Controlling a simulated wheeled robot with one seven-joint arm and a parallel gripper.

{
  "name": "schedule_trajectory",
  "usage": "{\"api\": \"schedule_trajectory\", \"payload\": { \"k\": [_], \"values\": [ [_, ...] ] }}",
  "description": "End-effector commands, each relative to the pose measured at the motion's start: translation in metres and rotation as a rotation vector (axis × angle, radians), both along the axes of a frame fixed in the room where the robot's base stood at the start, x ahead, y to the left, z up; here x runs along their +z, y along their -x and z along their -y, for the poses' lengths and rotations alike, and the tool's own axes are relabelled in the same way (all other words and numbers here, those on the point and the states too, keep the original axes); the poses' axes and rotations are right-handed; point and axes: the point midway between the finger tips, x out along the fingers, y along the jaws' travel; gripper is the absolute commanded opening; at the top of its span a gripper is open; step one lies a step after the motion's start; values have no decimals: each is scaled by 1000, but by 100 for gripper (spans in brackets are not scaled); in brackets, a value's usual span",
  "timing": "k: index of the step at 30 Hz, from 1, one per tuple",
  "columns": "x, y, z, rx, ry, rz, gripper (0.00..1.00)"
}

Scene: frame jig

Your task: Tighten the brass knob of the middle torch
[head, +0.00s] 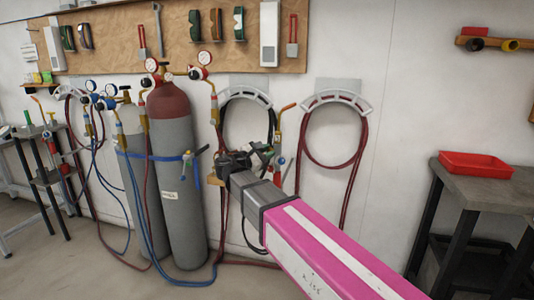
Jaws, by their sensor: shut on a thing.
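My gripper (233,160) is at the far end of my pink and grey arm, right of the tall gas cylinders. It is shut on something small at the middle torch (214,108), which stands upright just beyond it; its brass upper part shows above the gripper. The gripped part looks to be the torch's brass knob, but the jaws and arm hide it. Another torch (281,140), with a bent brass tip, stands to the right. A further torch (50,142) stands at the far left.
A red-topped grey cylinder (178,205) strapped in blue stands close left of my gripper. Hoses hang from wall hooks (335,100) behind and to the right. A dark bench (485,185) with a red tray (476,165) is at the right. Blue and red hoses trail over the floor.

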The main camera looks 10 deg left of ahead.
Motion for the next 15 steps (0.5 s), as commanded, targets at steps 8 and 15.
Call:
{"api": "schedule_trajectory", "payload": {
  "k": [8, 15],
  "values": [
    [0, 0, 0, 0, -1, 2, 0],
    [0, 0, 0, 0, 0, 1, 50]
  ]
}}
